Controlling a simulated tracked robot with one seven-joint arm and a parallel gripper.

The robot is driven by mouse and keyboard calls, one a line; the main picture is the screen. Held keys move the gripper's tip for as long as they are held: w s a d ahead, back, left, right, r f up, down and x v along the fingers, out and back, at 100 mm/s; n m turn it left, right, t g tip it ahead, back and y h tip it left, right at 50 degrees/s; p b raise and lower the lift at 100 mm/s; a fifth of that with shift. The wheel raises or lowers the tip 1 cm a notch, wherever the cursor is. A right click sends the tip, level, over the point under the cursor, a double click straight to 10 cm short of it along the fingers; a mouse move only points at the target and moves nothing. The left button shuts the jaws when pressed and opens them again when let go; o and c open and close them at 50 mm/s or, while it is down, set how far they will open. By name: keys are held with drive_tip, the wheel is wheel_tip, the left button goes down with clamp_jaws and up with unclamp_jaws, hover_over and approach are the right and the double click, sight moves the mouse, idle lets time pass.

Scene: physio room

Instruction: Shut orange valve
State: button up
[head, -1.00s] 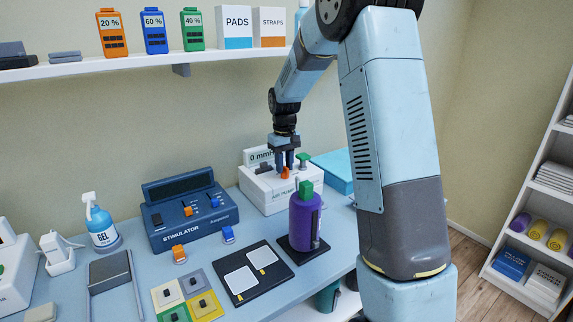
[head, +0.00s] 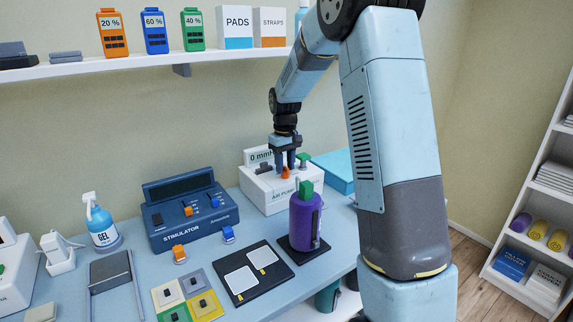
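The orange valve (head: 285,173) is a small orange handle on top of the white air pump box (head: 262,190). My gripper (head: 285,164) points down right over it, with its two dark fingers on either side of the valve's upper part. The fingers look apart from each other; whether they touch the valve is too small to tell. A green valve (head: 303,158) stands on the same box, just right of my gripper. The pump's display is partly hidden behind my gripper.
A purple cylinder with a green top (head: 305,220) stands in front of the pump. The blue stimulator (head: 190,212) is to the left, and a light blue box (head: 338,170) is behind on the right. A black board with white pads (head: 270,285) lies in front.

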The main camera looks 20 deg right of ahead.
sight(285, 167)
drive_tip(key=shift+r, duration=3.65)
drive_tip(key=shift+s+r, duration=0.15)
drive_tip(key=shift+r, duration=0.1)
drive_tip(key=s+r+m+t, duration=0.1)
drive_tip(key=s+r, duration=0.4)
drive_tip(key=s, duration=0.4)
drive_tip(key=s+r+m+t, duration=0.1)
drive_tip(key=s+r+t, duration=0.1)
drive_tip(key=s+r, duration=0.5)
drive_tip(key=s+f+m+t, duration=0.1)
drive_tip(key=s, duration=0.9)
drive_tip(key=s+f+t, duration=0.1)
drive_tip(key=s+f, duration=0.1)
drive_tip(key=s, duration=0.9)
drive_tip(key=shift+d+f+m+t, duration=0.25)
drive_tip(key=shift+d+m+t, duration=0.05)
drive_tip(key=shift+d+m, duration=0.1)
